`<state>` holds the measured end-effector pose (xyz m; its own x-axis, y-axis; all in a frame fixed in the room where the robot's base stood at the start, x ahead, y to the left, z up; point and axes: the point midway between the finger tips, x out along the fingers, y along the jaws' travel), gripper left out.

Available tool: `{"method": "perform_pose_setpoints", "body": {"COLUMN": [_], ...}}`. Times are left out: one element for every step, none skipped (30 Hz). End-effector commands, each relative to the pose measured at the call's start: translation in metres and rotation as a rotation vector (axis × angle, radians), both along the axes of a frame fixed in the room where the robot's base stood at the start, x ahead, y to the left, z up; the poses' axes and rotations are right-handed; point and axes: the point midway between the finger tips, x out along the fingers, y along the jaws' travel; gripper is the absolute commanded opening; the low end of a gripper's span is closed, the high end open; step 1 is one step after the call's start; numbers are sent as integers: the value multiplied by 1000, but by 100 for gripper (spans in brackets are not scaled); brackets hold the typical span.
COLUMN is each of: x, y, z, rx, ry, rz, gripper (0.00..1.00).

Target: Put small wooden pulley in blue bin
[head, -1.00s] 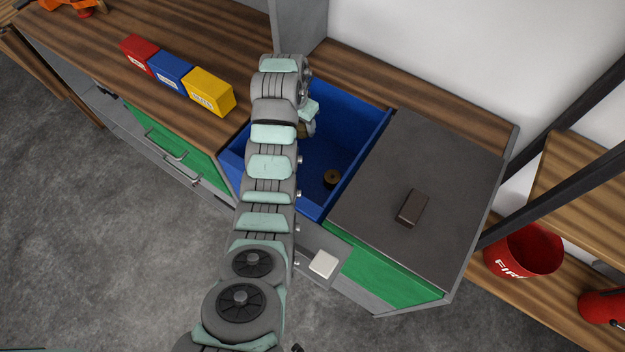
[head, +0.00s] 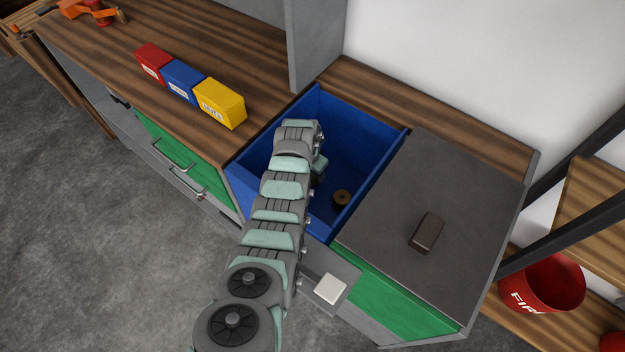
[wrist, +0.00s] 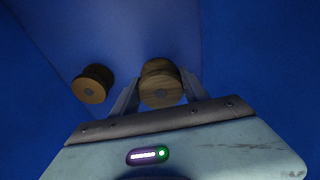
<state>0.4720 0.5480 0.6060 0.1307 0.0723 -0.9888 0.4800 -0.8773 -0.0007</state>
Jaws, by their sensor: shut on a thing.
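A deep, open blue container (head: 366,143) is set into the bench, with my gripper (wrist: 160,92) reaching down inside it. The gripper is shut on a wooden pulley (wrist: 161,86), seen between the fingers in the wrist view. In the head view my arm mostly hides the held pulley. A second wooden pulley (wrist: 92,84) lies on the container's floor, apart from the gripper. It also shows in the head view (head: 342,198). Whether the held pulley touches the floor I cannot tell.
Small red (head: 153,64), blue (head: 183,81) and yellow (head: 220,102) boxes stand on the wooden bench (head: 230,50) at left. A dark lid-like panel (head: 440,185) with a brown block (head: 427,232) lies right of the container. A grey post (head: 315,45) rises behind it.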

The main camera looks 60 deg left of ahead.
Motion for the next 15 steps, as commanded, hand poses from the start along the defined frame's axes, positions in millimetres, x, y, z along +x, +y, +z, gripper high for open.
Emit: {"method": "perform_pose_setpoints", "body": {"x": [0,0,0,0,0,1,1,1,0,0,0,0,0,0,0], "y": [0,0,0,0,0,1,1,0,-1,-1,-1,-1,0,0,0], "z": [-5,-7,-12,-16,-20,-24,-27,-31,-34,-36,-37,-38,-37,-37,-36], "rx": [-1,-2,-2,-2,-1,-1,-1,-2,-3,-3,-2,0,0,0,0], "ry": [0,1,1,1,0,0,0,1,2,2,2,1,1,0,0], "rz": [0,0,0,-1,-1,-1,-1,-2,-2,-2,-2,-2,-2,-2,-2], "gripper": [4,4,4,4,4,4,4,4,4,4,4,4,4,4,4]}}
